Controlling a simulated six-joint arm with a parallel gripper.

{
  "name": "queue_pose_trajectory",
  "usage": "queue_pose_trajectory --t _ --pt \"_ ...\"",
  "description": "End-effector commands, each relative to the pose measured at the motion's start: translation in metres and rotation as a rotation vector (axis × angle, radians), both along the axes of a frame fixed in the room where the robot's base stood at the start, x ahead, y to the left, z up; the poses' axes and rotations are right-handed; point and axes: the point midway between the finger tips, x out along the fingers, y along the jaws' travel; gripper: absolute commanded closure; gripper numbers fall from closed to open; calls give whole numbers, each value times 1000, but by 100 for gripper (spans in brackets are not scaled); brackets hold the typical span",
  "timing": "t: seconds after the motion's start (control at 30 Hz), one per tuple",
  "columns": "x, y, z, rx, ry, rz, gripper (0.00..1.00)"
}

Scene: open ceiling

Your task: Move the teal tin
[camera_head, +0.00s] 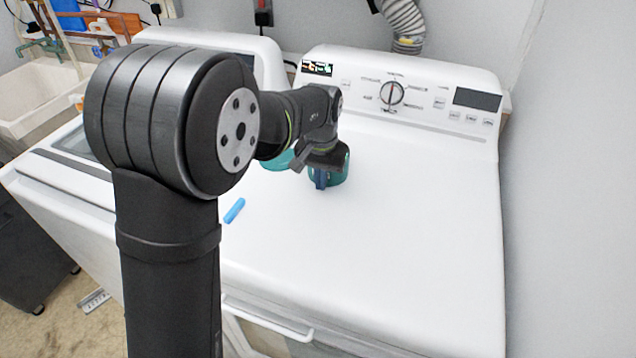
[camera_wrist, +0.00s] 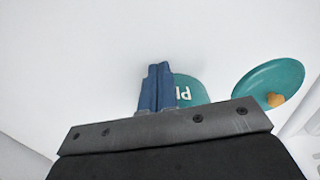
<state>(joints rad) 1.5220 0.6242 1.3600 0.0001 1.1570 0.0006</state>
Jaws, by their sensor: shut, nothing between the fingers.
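The teal tin (camera_head: 341,170) stands on the white washing machine top, partly hidden behind my gripper (camera_head: 320,185) in the head view. In the wrist view the tin (camera_wrist: 188,90) shows white lettering and is partly covered by the blue fingers. My gripper (camera_wrist: 158,68) is shut with nothing between its fingers. The fingers are right beside the tin in both views; I cannot tell whether they touch it.
A teal dish (camera_wrist: 262,80) lies beside the tin with a small tan item (camera_wrist: 275,99) on it. A blue stick-like object (camera_head: 234,210) lies nearer the front. The control panel (camera_head: 425,98) rises behind. The machine top (camera_head: 420,230) is clear to the right and front.

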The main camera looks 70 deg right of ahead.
Motion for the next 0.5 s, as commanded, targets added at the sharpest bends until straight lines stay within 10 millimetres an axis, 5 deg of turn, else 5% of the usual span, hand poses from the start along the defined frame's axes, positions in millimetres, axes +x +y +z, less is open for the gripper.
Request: queue_pose_trajectory --t 0.5 --pt "1 -12 0 0 0 0 100"
